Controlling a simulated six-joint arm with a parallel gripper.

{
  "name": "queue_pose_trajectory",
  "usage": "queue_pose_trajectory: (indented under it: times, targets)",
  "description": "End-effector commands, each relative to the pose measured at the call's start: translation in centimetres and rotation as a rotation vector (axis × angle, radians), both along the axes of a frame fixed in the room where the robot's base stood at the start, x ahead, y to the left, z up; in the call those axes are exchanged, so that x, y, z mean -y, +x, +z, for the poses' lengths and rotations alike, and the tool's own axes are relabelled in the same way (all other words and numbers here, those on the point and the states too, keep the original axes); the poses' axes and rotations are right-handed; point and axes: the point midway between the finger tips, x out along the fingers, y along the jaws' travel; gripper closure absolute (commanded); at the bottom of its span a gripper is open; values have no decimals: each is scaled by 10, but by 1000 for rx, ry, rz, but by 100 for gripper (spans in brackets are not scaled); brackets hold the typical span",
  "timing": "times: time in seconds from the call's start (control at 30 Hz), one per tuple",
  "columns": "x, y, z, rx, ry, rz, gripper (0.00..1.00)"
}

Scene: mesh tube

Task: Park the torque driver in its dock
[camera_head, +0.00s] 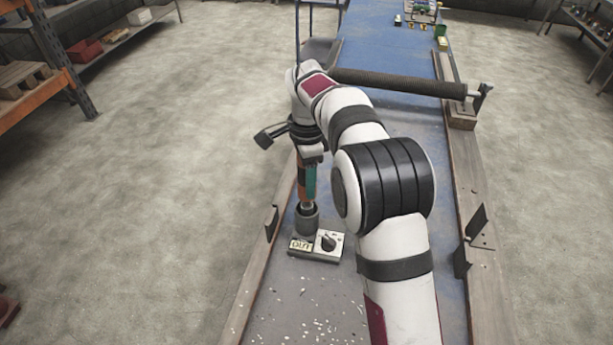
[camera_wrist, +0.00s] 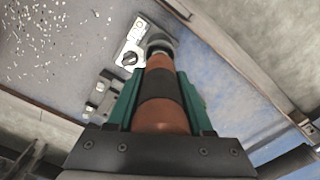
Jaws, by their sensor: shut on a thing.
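The torque driver (camera_wrist: 162,113), orange-brown with a dark band, is between the teal fingers of my gripper (camera_wrist: 160,80), which is shut on it. In the head view my gripper (camera_head: 309,184) points down, with the driver (camera_head: 302,180) roughly upright in it. The dock is a dark round cup (camera_head: 307,219) directly below, and it also shows in the wrist view (camera_wrist: 161,40). The driver's lower end is at the cup's mouth. How deep it reaches is hard to tell, as the driver and fingers partly hide the opening.
A pale plate (camera_head: 316,246) with an "OUT" label and a dark knob (camera_head: 328,242) sits in front of the cup. The blue bench (camera_head: 400,128) has wooden side rails and dark brackets (camera_head: 271,222). A dark mesh tube (camera_head: 400,83) spans the bench behind my arm. White scraps litter the near bench.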

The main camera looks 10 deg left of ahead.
Motion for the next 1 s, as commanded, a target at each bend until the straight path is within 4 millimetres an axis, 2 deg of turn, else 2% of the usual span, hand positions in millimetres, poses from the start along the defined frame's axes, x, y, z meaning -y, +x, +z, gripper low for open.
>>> queue_pose_trajectory:
  times: [1.0]
  targets:
    - [0,0,-11,1,1,0,100]
